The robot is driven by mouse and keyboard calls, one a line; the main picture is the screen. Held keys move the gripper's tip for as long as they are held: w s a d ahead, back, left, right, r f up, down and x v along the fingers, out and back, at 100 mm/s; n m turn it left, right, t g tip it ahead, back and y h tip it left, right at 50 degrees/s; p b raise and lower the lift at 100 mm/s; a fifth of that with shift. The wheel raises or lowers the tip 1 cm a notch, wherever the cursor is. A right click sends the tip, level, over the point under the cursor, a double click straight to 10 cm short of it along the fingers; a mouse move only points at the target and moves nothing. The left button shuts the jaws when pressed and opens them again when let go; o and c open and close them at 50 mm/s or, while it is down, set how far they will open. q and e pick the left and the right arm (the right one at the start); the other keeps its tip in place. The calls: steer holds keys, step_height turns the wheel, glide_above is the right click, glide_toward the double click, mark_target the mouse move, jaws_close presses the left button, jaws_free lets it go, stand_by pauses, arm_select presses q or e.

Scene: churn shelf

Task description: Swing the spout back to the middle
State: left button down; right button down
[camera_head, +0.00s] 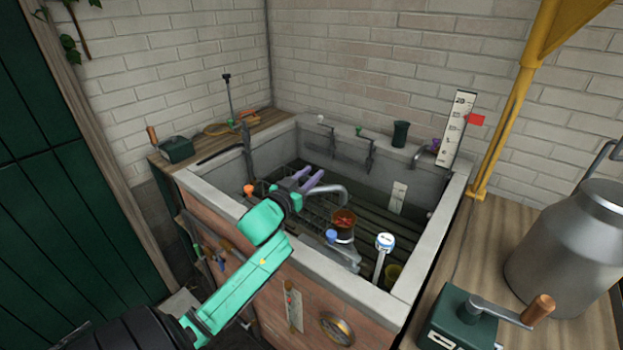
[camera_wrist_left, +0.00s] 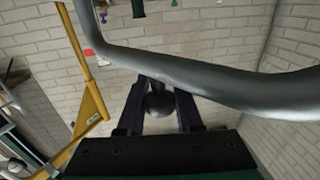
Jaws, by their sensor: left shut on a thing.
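The grey metal spout (camera_head: 335,189) is a bent pipe over the left-middle part of the sunken stone trough, its end turned down near a dark pot with reddish contents. In the left wrist view the spout (camera_wrist_left: 215,82) crosses the picture and bends up at the left. A round dark knob (camera_wrist_left: 160,101) shows below the pipe, between the fingers. My left gripper (camera_head: 309,178), with purple fingers on a teal arm, is shut on this knob; its fingers also show in the wrist view (camera_wrist_left: 160,108). My right gripper is not in view.
The stone trough (camera_head: 376,293) has slats and several small things inside, including a reddish pot (camera_head: 343,220) and a white-topped gauge (camera_head: 385,243). A marked scale board (camera_head: 456,130) stands at its back right corner. A large metal churn (camera_head: 575,250) and a green crank box (camera_head: 465,322) stand right.

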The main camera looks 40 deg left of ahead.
arm_select(q)
steer(key=w+a+n+g+y+b, duration=0.1)
steer(key=a+n+g+y+b, duration=0.4)
steer(key=y+b, duration=0.5)
steer(key=shift+a+n+b, duration=0.55)
steer(key=shift+a+n, duration=0.75)
steer(key=shift+a, duration=0.3)
steer(key=shift+w, duration=0.1)
steer(key=c, duration=0.6)
jaws_free()
